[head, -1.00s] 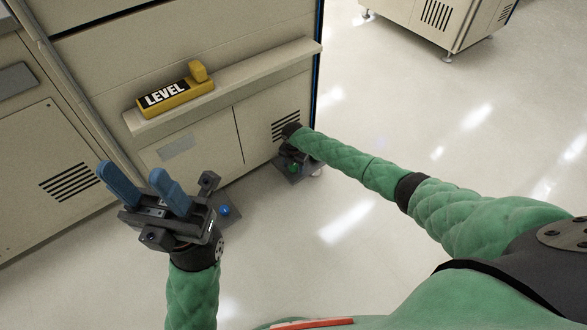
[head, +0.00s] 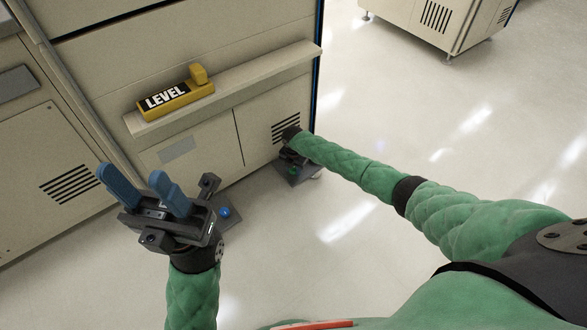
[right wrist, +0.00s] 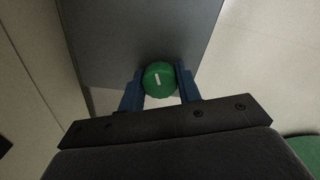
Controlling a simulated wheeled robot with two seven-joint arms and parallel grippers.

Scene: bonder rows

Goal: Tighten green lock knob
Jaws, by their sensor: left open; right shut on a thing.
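The green lock knob (right wrist: 160,79) is round with a white mark on its top. In the right wrist view it sits between the two blue fingers of my right gripper (right wrist: 160,88), which is shut on it. In the head view the green knob (head: 292,171) shows small at the foot of the cabinet, partly hidden by my right arm and gripper. A dark grey plate (right wrist: 135,35) lies under the knob. My left gripper (head: 135,187) is open and empty, with blue fingers pointing up, at the left of the head view.
A yellow block marked LEVEL (head: 175,95) rests on the cabinet's ledge (head: 240,83). A blue knob (head: 224,212) is low on the floor beside my left gripper. Another cabinet (head: 440,25) stands at the top right. The pale floor (head: 400,110) between is clear.

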